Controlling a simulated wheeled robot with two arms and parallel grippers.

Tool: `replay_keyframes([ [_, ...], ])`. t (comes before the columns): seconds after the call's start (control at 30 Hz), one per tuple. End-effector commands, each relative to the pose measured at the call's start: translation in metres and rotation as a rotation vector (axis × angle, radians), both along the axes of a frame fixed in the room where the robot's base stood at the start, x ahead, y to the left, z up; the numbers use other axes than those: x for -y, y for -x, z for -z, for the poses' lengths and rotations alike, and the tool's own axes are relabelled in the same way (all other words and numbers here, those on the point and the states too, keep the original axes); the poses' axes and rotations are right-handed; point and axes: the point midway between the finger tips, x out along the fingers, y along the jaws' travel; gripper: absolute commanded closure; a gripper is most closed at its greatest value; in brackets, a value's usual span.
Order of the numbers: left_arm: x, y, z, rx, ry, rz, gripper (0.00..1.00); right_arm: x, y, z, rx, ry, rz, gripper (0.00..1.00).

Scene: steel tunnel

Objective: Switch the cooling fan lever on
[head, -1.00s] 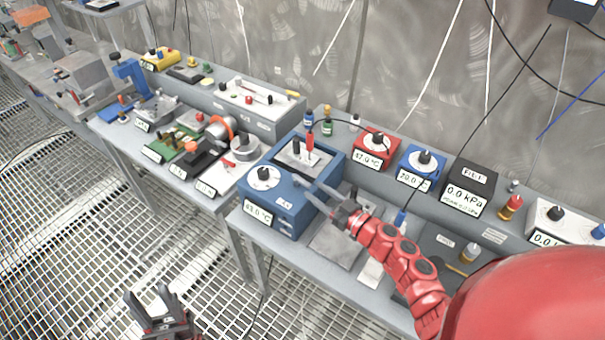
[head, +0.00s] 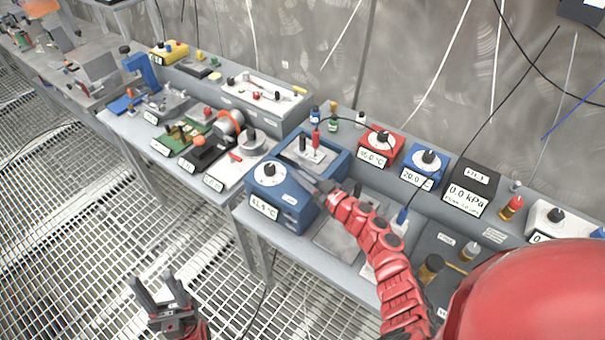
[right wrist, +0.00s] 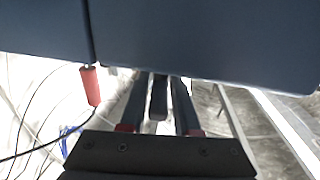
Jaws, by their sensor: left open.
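A blue box (head: 280,208) with a white dial and a temperature display stands on the bench. An open blue unit behind it holds a light plate with an upright red handle (head: 316,140) and a black one. I cannot tell which part is the cooling fan lever. My right gripper (head: 308,181) is at the box's right side. In the right wrist view its fingers (right wrist: 158,82) are apart, with a dark piece between them, under a dark blue surface (right wrist: 200,40); contact is unclear. My left gripper (head: 151,280) is open and empty over the floor grating.
A red dial box (head: 380,148), a blue dial box (head: 424,168) and a black kPa display (head: 470,190) line the back shelf. A red cylinder (right wrist: 90,86) shows in the right wrist view. Another bench with tools stands left. The grated floor in front is clear.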

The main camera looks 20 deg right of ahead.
Motion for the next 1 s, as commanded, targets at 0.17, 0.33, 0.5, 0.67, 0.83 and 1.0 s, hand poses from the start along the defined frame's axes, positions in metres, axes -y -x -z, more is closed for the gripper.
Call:
replay_keyframes([
  [0.17, 0.0000, 0.0000, 0.0000, 0.000, 0.000, 0.000, 0.50, 0.0002, 0.0000, -0.0002, 0.000, 0.000, 0.000, 1.00],
  [0.33, 0.0000, 0.0000, 0.0000, 0.000, 0.000, 0.000, 0.50, 0.0002, 0.0000, -0.0003, 0.001, 0.000, 0.000, 1.00],
  [0.5, 0.0000, 0.0000, -0.0013, 0.000, 0.000, 0.000, 0.50, 0.0007, -0.0010, -0.0001, -0.001, 0.002, -0.013, 1.00],
  [0.67, 0.0000, 0.0000, -0.0044, 0.000, 0.000, 0.000, 0.50, 0.0007, -0.0019, -0.0007, -0.002, 0.001, -0.075, 1.00],
  [0.83, 0.0000, 0.0000, -0.0004, 0.000, 0.000, 0.000, 0.50, 0.0011, -0.0027, -0.0001, 0.002, 0.003, -0.145, 1.00],
  [1.0, 0.0000, 0.0000, 0.0013, 0.000, 0.000, 0.000, 0.50, 0.0009, -0.0008, 0.0001, 0.001, -0.001, -0.185, 1.00],
])
